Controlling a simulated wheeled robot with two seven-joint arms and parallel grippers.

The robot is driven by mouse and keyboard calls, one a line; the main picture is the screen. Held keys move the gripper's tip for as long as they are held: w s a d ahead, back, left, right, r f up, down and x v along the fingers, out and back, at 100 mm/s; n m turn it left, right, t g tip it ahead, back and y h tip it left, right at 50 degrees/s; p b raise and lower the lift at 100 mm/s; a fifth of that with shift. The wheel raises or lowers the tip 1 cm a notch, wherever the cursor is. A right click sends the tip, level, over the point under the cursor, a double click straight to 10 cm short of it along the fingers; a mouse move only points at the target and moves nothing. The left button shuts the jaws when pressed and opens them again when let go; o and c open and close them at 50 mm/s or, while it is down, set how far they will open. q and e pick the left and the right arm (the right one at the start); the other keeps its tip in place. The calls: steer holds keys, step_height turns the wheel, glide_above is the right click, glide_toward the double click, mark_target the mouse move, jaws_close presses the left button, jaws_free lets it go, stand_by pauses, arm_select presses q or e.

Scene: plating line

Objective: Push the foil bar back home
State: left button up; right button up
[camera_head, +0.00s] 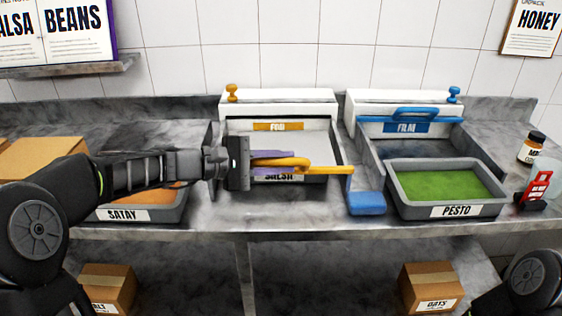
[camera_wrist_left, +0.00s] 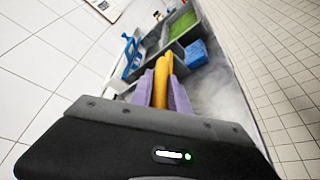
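The yellow foil bar (camera_head: 335,169) with its looped handle lies across the front of the salsa tub (camera_head: 322,179), pulled out from the white foil dispenser (camera_head: 290,104). A pale grey sheet (camera_head: 305,146) spans between the dispenser and the bar. My left gripper (camera_head: 283,162) reaches in from the left, its purple fingers on either side of the bar's handle. In the left wrist view, the yellow bar (camera_wrist_left: 161,80) fills the gap between the fingers (camera_wrist_left: 163,92), so the gripper looks shut on it. The salsa is hidden. My right gripper is out of view.
The film dispenser (camera_head: 395,101) stands to the right, its blue bar (camera_head: 403,113) at the back. The pesto tub (camera_head: 398,205) is before it, a blue block (camera_head: 367,203) between the stations. The satay tub (camera_head: 180,208) sits under my left arm. Red tool (camera_head: 537,187) far right.

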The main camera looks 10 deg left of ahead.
arm_select(q)
jaws_close()
stand_by(1.0)
